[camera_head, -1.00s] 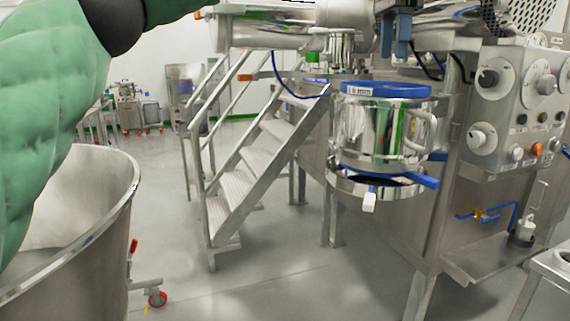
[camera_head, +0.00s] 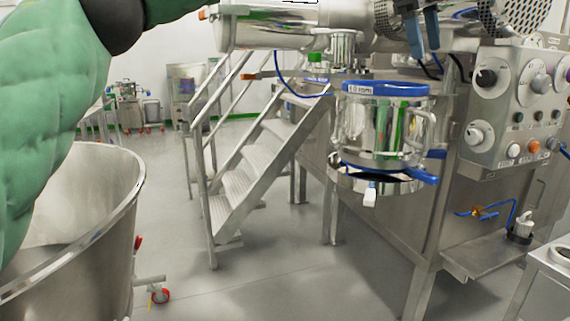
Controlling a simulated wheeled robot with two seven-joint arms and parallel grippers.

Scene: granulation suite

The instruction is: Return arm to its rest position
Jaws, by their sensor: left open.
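My left arm (camera_head: 50,110), in a green padded sleeve, comes in from the left and bends at a black joint near the top edge. My left gripper (camera_head: 424,48) is at the top right, with its two blue-grey fingers pointing down and apart. It is open with nothing between the fingers. It appears above and in front of the machine, over the right side of the steel vessel (camera_head: 375,135) with a blue rim; I see no contact. My right gripper is not in view.
A large steel bin (camera_head: 95,215) stands at the lower left. Metal steps (camera_head: 240,180) rise in the middle. A control panel (camera_head: 515,105) with knobs is at the right, above a steel shelf (camera_head: 490,258). The floor (camera_head: 270,270) in front of the steps is clear.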

